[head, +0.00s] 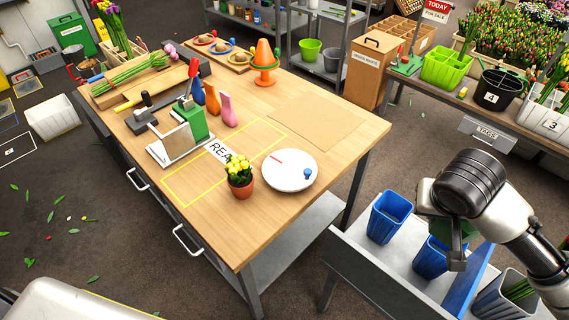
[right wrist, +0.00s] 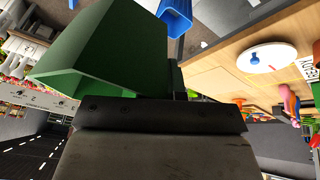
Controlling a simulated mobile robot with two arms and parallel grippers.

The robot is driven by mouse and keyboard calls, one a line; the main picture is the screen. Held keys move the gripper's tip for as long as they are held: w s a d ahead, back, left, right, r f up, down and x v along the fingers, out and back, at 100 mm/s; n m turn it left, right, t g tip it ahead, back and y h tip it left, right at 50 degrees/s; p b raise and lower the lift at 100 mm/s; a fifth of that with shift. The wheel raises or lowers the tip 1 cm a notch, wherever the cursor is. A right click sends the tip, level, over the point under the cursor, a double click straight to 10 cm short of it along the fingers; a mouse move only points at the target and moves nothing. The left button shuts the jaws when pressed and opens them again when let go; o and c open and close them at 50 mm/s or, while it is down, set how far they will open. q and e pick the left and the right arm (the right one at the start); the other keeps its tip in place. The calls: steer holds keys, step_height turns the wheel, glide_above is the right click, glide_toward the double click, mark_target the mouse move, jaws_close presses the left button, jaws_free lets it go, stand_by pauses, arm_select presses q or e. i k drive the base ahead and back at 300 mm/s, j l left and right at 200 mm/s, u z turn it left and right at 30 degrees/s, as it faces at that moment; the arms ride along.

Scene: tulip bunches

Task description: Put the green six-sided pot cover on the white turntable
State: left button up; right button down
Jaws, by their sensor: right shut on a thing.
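The green six-sided pot cover (right wrist: 112,42) fills the upper left of the right wrist view, tilted, with its open end showing. My right gripper (head: 456,252) is shut on it at the right of the head view, above the grey stand with blue buckets. There the gripper hides most of the cover, and only a little green shows. The white turntable (head: 289,176) lies on the wooden table, left of the gripper and apart from it. It has a red mark and a blue knob, and also shows in the right wrist view (right wrist: 262,62). My left gripper is not in view.
A terracotta pot with yellow flowers (head: 240,183) stands just left of the turntable, near a yellow outlined area. Blue buckets (head: 389,215) stand below my right gripper. A pink vase (head: 228,110) and an orange cone (head: 264,62) stand farther back. The table's right part is clear.

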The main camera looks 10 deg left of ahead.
mark_target(290, 167)
steer(key=i+j+z, duration=0.15)
steer(key=j, duration=0.65)
steer(key=i+j+z, duration=0.15)
steer(key=j, duration=0.65)
steer(key=j+z, duration=0.15)
steer(key=j, duration=0.65)
